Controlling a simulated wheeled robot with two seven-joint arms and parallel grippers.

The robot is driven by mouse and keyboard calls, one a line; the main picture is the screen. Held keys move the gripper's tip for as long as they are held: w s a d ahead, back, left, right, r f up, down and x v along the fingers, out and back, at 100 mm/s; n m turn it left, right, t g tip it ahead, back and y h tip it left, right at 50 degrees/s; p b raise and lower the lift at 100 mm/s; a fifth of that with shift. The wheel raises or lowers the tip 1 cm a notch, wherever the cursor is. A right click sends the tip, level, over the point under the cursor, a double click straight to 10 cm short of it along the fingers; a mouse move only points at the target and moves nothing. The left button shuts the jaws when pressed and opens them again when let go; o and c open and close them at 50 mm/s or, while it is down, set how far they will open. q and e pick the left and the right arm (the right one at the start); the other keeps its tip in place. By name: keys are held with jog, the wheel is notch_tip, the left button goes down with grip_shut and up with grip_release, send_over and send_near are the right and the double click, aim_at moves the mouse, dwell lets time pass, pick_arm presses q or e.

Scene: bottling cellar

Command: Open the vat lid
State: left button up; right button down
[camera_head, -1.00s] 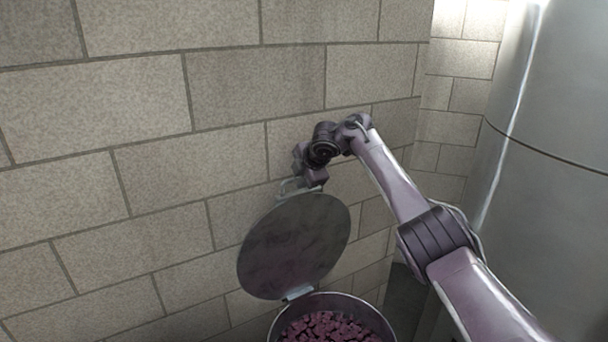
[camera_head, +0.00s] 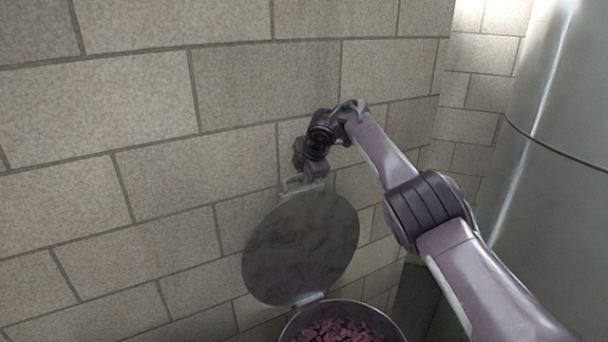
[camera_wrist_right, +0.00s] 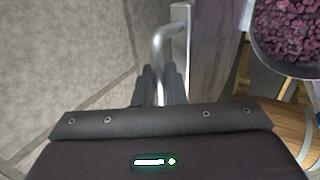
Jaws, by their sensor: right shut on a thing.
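The round grey vat lid (camera_head: 300,248) stands raised on its hinge (camera_head: 308,299), steeply upright near the stone wall. The vat (camera_head: 392,322) below is open at the top and holds dark purple-red pieces (camera_head: 338,332). My right gripper (camera_head: 312,178) is at the lid's top edge, shut on the pale metal handle (camera_head: 291,184). In the right wrist view the gripper fingers (camera_wrist_right: 160,88) close around the handle bar (camera_wrist_right: 168,42), and the lid (camera_wrist_right: 209,60) shows nearly edge-on. My left gripper is not in view.
A stone block wall (camera_head: 120,180) stands close behind the lid. A large metal tank (camera_head: 560,130) stands at the right. A wooden barrel (camera_wrist_right: 290,130) shows at the lower right of the wrist view.

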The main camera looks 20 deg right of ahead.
jog(key=c, duration=1.8)
grip_release()
jog(key=shift+s+f, duration=0.15)
jog(key=shift+f, duration=0.3)
jog(key=shift+c, duration=0.2)
jog(key=shift+o, duration=1)
jog(key=shift+a, duration=0.1)
jog(key=shift+r+b, duration=0.45)
jog(key=b+v, duration=0.3)
jog(key=v, duration=0.4)
